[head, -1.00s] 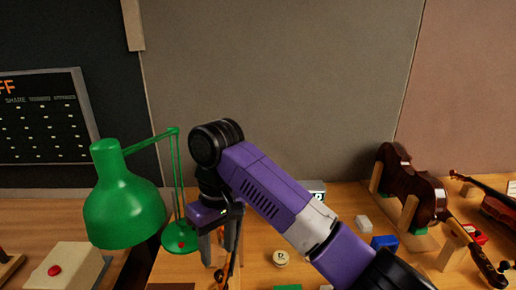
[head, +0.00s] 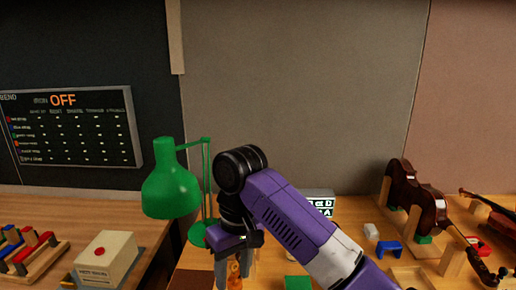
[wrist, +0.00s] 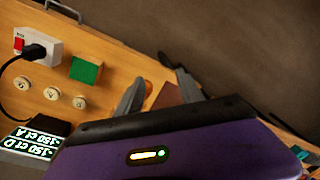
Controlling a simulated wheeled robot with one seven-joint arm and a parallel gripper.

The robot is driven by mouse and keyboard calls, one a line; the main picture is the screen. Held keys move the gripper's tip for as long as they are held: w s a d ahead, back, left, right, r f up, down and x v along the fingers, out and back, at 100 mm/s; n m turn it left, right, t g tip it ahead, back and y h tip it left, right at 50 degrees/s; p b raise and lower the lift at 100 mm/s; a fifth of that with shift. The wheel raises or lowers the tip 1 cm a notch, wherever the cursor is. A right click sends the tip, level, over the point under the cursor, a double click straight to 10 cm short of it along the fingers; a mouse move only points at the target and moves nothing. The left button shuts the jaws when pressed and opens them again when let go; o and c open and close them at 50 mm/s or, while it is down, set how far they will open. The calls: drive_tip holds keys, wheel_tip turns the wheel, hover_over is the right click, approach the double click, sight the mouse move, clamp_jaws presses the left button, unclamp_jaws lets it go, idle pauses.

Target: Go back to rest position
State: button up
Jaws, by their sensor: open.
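My gripper (head: 235,274) hangs fingers down over the bench in the head view, left of the picture's middle. Its two grey fingers are apart. An orange-brown object shows between or behind them in that view; I cannot tell which. In the wrist view my gripper (wrist: 158,82) also has its fingers spread, with no object visibly held. My purple arm is bent, running from the lower right up to a black joint and down to the gripper.
A green lamp (head: 170,190) stands just left of my gripper. A green block (head: 298,283), a lit display (head: 320,203), a blue piece (head: 388,248) and a violin body (head: 415,200) in supports are to the right. A button box (head: 105,262) is at left.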

drive_tip(key=w+a+r+t+y, duration=0.4)
drive_tip(key=w+a+t+y, duration=0.25)
drive_tip(key=a, duration=0.45)
drive_tip(key=s+d+f+m+t+h+b, duration=0.1)
drive_tip(key=s+d+f+m+t, duration=0.25)
drive_tip(key=s+d, duration=0.4)
drive_tip(key=s+d+f+m+t+h, duration=0.1)
drive_tip(key=s+d+f+m+t, duration=0.15)
drive_tip(key=s+d+t, duration=0.45)
drive_tip(key=s+d+f+m+t+h+b, duration=0.1)
drive_tip(key=s+d+f+m+t+h, duration=0.15)
drive_tip(key=s+d, duration=0.45)
drive_tip(key=s+d+f+g+h, duration=0.1)
drive_tip(key=s+d+f, duration=0.1)
drive_tip(key=s+d, duration=0.3)
drive_tip(key=s+d+f+g+h+b, duration=0.1)
drive_tip(key=s+d+f+g, duration=0.1)
drive_tip(key=s, duration=1)
drive_tip(key=s+d+f+g+h+b, duration=0.1)
drive_tip(key=s+d+f, duration=0.2)
drive_tip(key=s+d, duration=0.4)
drive_tip(key=shift+s+d+f+n, duration=0.35)
drive_tip(key=shift+s+f, duration=0.05)
drive_tip(key=shift+s, duration=0.6)
